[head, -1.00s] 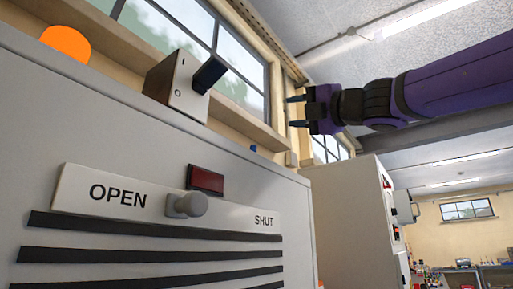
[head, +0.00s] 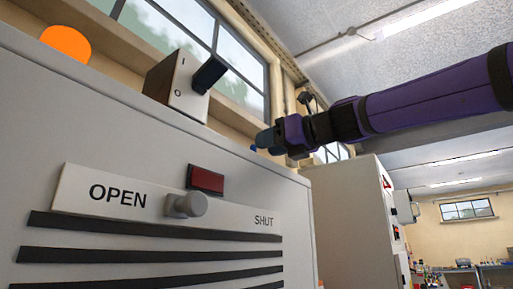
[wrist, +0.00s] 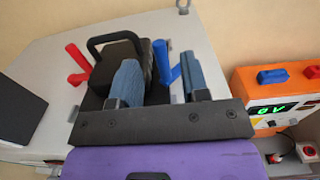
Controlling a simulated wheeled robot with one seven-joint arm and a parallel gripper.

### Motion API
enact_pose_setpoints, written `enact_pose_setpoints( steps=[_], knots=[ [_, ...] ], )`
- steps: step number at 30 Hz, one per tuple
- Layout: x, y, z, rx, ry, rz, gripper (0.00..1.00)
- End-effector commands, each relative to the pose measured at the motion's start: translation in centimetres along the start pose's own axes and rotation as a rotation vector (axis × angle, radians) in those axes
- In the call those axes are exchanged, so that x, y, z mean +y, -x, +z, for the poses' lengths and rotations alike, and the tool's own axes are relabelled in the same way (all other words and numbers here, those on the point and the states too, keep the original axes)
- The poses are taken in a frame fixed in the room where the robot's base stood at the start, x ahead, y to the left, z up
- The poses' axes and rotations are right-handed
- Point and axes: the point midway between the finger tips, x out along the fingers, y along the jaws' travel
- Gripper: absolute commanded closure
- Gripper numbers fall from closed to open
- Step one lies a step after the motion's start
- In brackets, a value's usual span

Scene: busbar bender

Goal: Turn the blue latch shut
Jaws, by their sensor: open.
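The blue latch (wrist: 161,57) is a short upright lever on the pale machine top in the wrist view. Only a small blue bit of it (head: 254,148) shows over the cabinet edge in the head view. My gripper (head: 266,138) points down-left over the cabinet's back right edge. In the wrist view my gripper (wrist: 162,72) is open, and the latch appears between its two blue fingers. I cannot tell whether a finger touches it. The latch's base is partly hidden.
A black block with a handle (wrist: 114,50) and a red lever (wrist: 78,60) are left of the latch. An orange box (wrist: 270,90) with a green display is at right.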

Motion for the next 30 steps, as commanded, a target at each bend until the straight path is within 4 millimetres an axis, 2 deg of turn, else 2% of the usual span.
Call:
enact_pose_setpoints(
  steps=[3,9,20,25,26,30],
  knots=[
    [0.0,-1.9,0.0,0.000,-0.001,0.002,0.58],
    [0.0,-3.6,0.0,-0.001,-0.001,0.000,0.58],
    [0.0,-4.0,0.1,-0.002,-0.001,0.000,0.58],
    [0.0,-4.0,0.0,-0.002,-0.001,0.000,0.97],
    [0.0,-4.0,0.0,-0.002,-0.001,0.000,1.00],
    [0.0,-4.0,0.0,-0.002,-0.001,-0.001,1.00]
  ],
)
